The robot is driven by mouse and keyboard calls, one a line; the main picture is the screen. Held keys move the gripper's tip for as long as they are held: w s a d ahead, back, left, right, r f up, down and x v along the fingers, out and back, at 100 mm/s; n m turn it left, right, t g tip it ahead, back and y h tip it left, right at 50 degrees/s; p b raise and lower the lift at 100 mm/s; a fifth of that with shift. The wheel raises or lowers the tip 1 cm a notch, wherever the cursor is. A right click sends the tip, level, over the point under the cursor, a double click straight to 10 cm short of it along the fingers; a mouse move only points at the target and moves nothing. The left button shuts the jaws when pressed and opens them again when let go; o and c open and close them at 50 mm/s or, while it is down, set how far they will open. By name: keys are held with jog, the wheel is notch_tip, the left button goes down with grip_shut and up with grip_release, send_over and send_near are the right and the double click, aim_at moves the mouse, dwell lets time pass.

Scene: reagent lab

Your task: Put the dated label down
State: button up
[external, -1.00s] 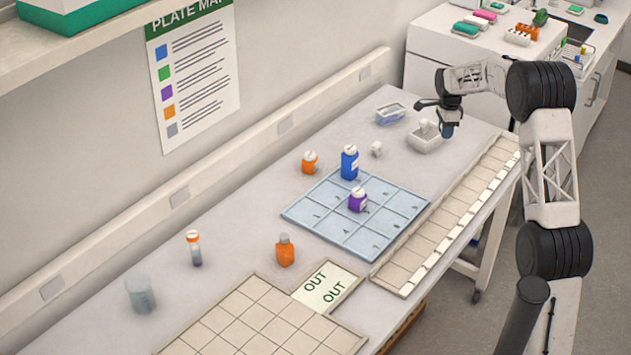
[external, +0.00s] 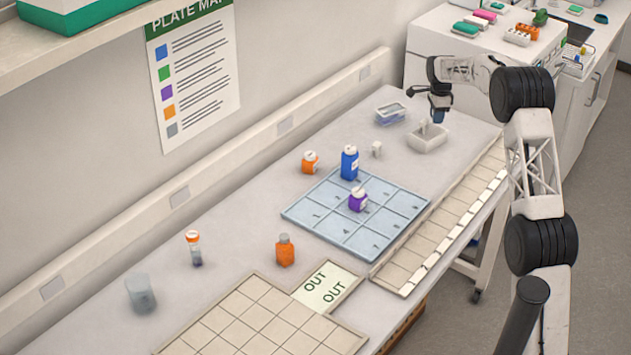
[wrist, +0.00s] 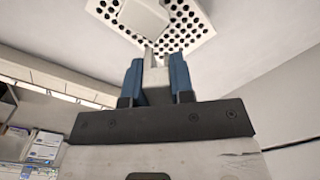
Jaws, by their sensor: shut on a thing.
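My gripper (external: 438,118) hangs just above the white open box (external: 428,141) at the far right of the table. In the wrist view the blue fingers of my gripper (wrist: 158,72) are closed on a narrow pale piece (wrist: 153,60), which I take for the dated label. No date can be read on it. Beyond the fingertips, the wrist view shows a white perforated tray (wrist: 205,18) with a white block (wrist: 146,14) in it. In the external view the held piece is too small to tell apart from the white thing over the box.
A clear blue-tinted box (external: 391,114) and a small white piece (external: 377,149) stand left of the white box. The blue numbered mat (external: 325,200) carries a blue bottle (external: 349,163) and a purple one (external: 358,201). A slotted rack (external: 470,192) lines the front edge.

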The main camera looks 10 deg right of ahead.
aim_at(435, 131)
jog(key=shift+w, duration=0.1)
dwell(0.3)
jog(key=shift+f, duration=1.7)
jog(key=shift+f, duration=0.15)
jog(key=o, duration=0.9)
notch_tip(435, 131, up, 12)
jog(key=shift+r, duration=0.15)
